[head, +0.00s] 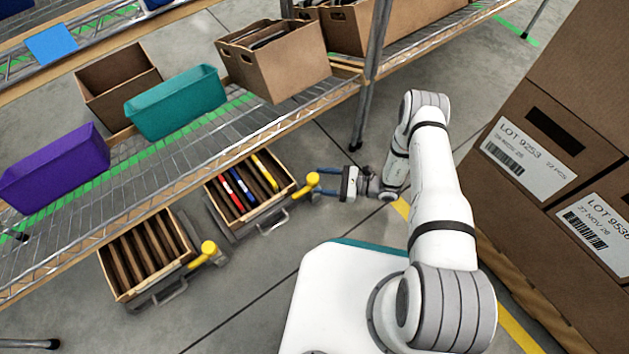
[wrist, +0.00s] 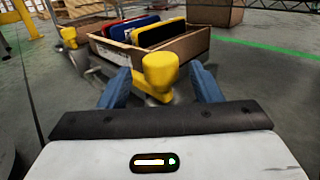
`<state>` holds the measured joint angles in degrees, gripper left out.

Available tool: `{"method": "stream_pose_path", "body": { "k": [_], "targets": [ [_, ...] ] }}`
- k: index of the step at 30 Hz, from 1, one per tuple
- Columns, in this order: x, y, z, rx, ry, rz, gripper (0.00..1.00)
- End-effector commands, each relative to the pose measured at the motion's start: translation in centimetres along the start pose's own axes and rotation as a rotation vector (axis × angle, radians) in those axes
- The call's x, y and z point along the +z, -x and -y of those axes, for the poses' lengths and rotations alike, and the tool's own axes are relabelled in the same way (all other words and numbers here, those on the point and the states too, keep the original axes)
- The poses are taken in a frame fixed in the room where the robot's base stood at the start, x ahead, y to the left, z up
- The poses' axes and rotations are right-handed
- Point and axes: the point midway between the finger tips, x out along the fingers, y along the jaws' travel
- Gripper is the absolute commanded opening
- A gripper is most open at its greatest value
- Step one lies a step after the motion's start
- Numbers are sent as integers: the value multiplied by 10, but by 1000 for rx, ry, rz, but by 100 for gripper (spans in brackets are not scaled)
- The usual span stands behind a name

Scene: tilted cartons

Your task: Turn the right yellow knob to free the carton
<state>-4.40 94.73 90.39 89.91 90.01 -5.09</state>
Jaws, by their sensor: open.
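The right yellow knob (head: 313,179) sits at the front right corner of the right carton (head: 278,197). This open-topped brown carton is tilted and holds red, blue and yellow items with dividers. My gripper (head: 321,182) is open, with its blue fingers pointing at the knob. In the wrist view the knob (wrist: 160,72) stands between the two spread fingers, nearer the camera than the carton (wrist: 185,46). I cannot tell whether a finger touches it.
A left tilted carton (head: 120,290) with only dividers showing has its own yellow knob (head: 209,248). A wire shelf (head: 190,150) with teal (head: 178,102) and purple (head: 55,168) bins stands behind. Stacked labelled boxes (head: 560,150) stand at right. The floor between is clear.

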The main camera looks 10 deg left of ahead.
Motion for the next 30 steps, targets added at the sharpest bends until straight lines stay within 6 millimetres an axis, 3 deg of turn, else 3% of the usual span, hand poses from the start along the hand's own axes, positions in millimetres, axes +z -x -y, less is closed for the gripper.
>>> {"method": "stream_pose_path", "body": {
  "k": [7,18,30],
  "targets": [
    [-1,-32,0,2,1,0,58],
    [0,-37,0,0,1,0,57],
    [0,-36,0,0,0,-1,24]
  ]
}}
